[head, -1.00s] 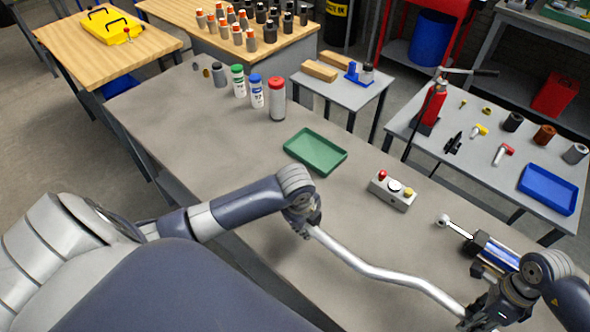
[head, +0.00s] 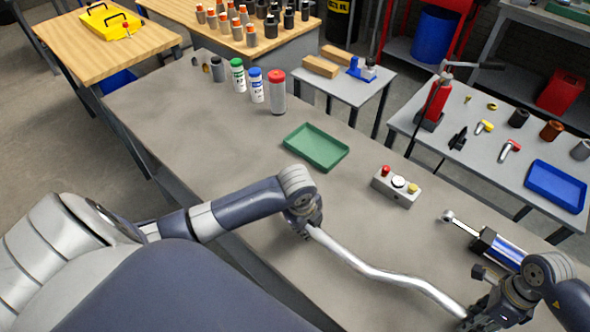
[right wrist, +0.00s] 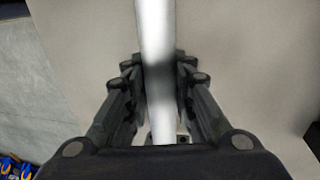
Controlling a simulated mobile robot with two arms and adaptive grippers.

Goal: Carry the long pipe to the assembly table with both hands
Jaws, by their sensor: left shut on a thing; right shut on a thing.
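The long pipe (head: 375,272) is silvery and bent in a shallow wave. It spans the gap between my two grippers over the near part of the long grey table (head: 180,120). My left gripper (head: 307,226) is shut on its left end. My right gripper (head: 470,318) is shut on its right end, at the lower right of the head view. In the right wrist view, the pipe (right wrist: 156,40) runs between the closed fingers of the right gripper (right wrist: 160,80). Whether the pipe touches the tabletop is hard to tell.
On the grey table are a green tray (head: 316,147), a button box (head: 397,187), a blue-and-silver cylinder (head: 497,248) close to my right gripper, and several bottles (head: 256,88). A side table with a blue tray (head: 555,186) stands at the right. The table's left middle is clear.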

